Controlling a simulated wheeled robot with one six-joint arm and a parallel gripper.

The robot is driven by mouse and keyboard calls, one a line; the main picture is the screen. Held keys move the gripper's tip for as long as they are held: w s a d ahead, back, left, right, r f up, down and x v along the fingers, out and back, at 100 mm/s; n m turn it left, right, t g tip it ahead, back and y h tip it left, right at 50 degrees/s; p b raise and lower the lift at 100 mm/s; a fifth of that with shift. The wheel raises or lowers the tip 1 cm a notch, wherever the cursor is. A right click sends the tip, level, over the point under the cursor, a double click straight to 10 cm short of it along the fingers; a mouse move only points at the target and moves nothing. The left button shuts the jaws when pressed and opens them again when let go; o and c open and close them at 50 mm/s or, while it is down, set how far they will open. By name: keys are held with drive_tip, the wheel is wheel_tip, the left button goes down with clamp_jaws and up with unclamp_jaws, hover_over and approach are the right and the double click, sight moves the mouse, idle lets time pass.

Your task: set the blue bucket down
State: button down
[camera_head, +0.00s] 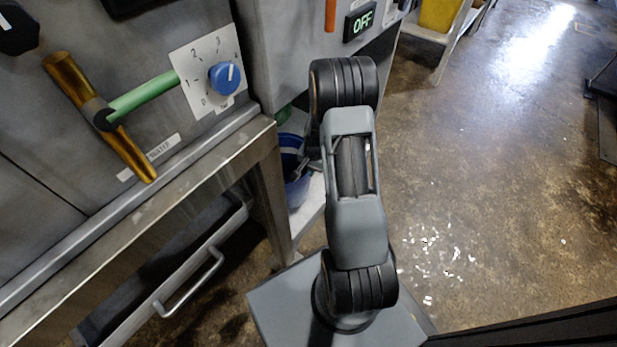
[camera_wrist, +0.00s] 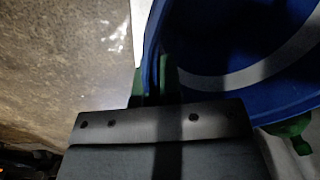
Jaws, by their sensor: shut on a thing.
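The blue bucket (camera_head: 297,190) shows in the head view between the metal table leg and my arm, in the gap beneath the machine, largely hidden. In the wrist view the bucket (camera_wrist: 215,60) fills the upper right, with a pale curved band inside it. My gripper (camera_wrist: 155,82), with green fingers, is shut on the bucket's rim at its left side. In the head view my arm hides most of the gripper. I cannot tell whether the bucket's base touches anything.
A pale surface (camera_head: 311,204) lies beside and below the bucket. The metal table (camera_head: 190,180) with a drawer handle (camera_head: 190,285) stands left. The machine panel has a blue dial (camera_head: 224,77) and a gold-and-green lever (camera_head: 140,98). The brown floor (camera_head: 490,170) at right is largely clear.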

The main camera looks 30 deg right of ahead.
drive_tip(key=shift+w+a+f+b, duration=0.2)
drive_tip(key=shift+w+f+b, duration=0.1)
drive_tip(key=shift+f, duration=0.15)
drive_tip(key=shift+w+f+b, duration=0.1)
drive_tip(key=shift+f+b, duration=0.9)
drive_tip(key=shift+f, duration=0.5)
drive_tip(key=shift+f, duration=0.2)
drive_tip(key=c, duration=1.3)
unclamp_jaws()
drive_tip(key=shift+s+d+r+p, duration=0.15)
drive_tip(key=shift+r+p, duration=0.75)
drive_tip(key=shift+r, duration=1.1)
drive_tip(key=shift+s+d+r+p, duration=0.1)
drive_tip(key=shift+s+r+p, duration=0.15)
drive_tip(key=shift+r+p, duration=1.2)
drive_tip(key=shift+r+b, duration=0.45)
drive_tip(key=shift+b, duration=0.1)
